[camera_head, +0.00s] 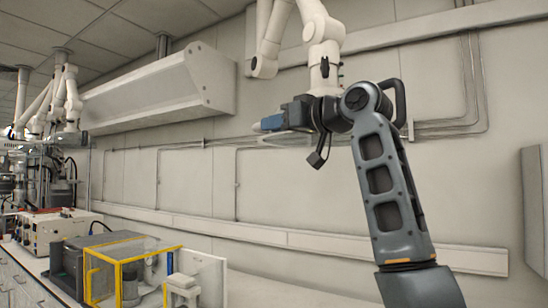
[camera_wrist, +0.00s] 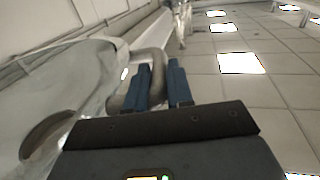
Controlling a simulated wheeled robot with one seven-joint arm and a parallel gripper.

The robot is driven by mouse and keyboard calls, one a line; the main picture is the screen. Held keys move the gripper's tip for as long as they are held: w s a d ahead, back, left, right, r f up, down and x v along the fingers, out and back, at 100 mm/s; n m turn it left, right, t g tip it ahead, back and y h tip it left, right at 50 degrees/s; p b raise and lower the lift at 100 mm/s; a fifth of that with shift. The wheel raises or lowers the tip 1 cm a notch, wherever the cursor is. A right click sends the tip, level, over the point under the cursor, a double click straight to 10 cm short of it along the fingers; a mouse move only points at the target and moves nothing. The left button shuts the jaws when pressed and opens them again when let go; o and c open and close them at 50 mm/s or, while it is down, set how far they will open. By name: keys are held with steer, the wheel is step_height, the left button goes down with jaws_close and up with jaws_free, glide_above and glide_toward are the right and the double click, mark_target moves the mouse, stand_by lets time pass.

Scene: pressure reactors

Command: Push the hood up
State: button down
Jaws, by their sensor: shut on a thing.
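My gripper (camera_head: 268,123) is raised in front of the wall, its blue fingers pointing left in the head view. In the wrist view my gripper (camera_wrist: 163,85) has its two fingers around a grey curved handle (camera_wrist: 153,60). The handle appears joined to a large pale rounded body, likely the hood (camera_wrist: 60,80), which fills the left of the wrist view. In the head view a white jointed extraction arm (camera_head: 322,60) hangs down just behind my gripper. The contact on the handle cannot be made out in the head view.
A long white wall canopy (camera_head: 150,90) is to the left, level with the extraction arm. The wall right of my arm is largely clear.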

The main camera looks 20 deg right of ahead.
step_height(320, 180, up, 6)
steer(key=shift+f, duration=0.15)
stand_by(0.3)
steer(key=c, duration=1)
jaws_free()
steer(key=shift+f, duration=0.1)
steer(key=shift+b+v, duration=1.35)
steer(key=shift+v, duration=2.5)
